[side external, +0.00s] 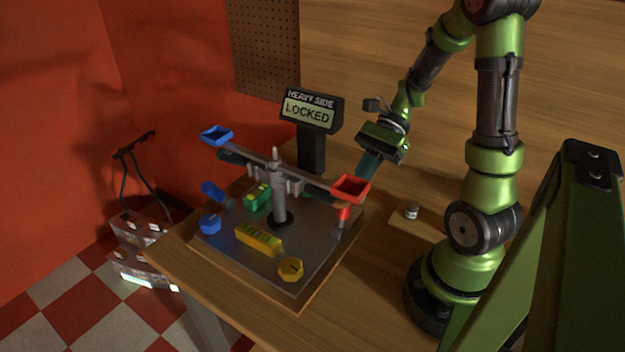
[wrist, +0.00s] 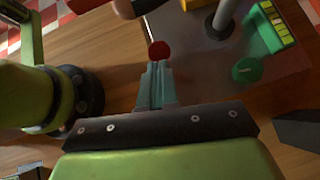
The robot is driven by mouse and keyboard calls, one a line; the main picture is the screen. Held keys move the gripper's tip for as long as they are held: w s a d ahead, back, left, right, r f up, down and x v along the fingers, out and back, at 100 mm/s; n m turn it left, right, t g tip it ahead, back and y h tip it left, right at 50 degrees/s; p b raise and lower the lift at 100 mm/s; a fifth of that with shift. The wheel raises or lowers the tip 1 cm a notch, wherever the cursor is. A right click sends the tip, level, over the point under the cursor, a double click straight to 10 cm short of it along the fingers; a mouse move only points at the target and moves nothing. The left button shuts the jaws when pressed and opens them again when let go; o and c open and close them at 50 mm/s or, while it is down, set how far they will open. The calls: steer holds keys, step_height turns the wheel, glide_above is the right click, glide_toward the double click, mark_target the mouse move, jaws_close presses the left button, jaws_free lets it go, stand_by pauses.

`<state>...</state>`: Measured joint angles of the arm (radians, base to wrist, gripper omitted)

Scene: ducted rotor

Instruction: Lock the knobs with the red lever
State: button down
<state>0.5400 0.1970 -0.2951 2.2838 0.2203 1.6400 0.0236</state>
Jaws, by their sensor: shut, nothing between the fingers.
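The red lever (side external: 343,213) stands at the right edge of the metal base plate, below the red tray. Its round red top (wrist: 159,49) shows just beyond my fingertips in the wrist view; I cannot tell whether they touch it. My gripper (side external: 368,167) points down beside the plate's right edge, behind the red tray; its fingers (wrist: 158,68) are shut and empty. A blue knob (side external: 210,224) sits at the plate's left, a yellow knob (side external: 290,268) at the front. A green knob (wrist: 248,69) shows in the wrist view. The display (side external: 307,111) reads "HEAVY SIDE LOCKED".
A balance beam on a grey post (side external: 279,205) carries a blue tray (side external: 216,136) and a red tray (side external: 351,188). A blue cylinder (side external: 212,190), a green block (side external: 257,197) and a yellow block (side external: 258,238) are on the plate. A small weight (side external: 411,211) stands right.

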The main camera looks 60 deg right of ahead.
steer(key=shift+a+r+h, duration=0.3)
steer(key=shift+a+h, duration=0.45)
steer(key=shift+a, duration=0.1)
steer(key=shift+a+r+h, duration=0.3)
steer(key=shift+a+h, duration=0.5)
steer(key=shift+a+r+h, duration=0.3)
steer(key=shift+a+h, duration=0.45)
steer(key=shift+a, duration=0.1)
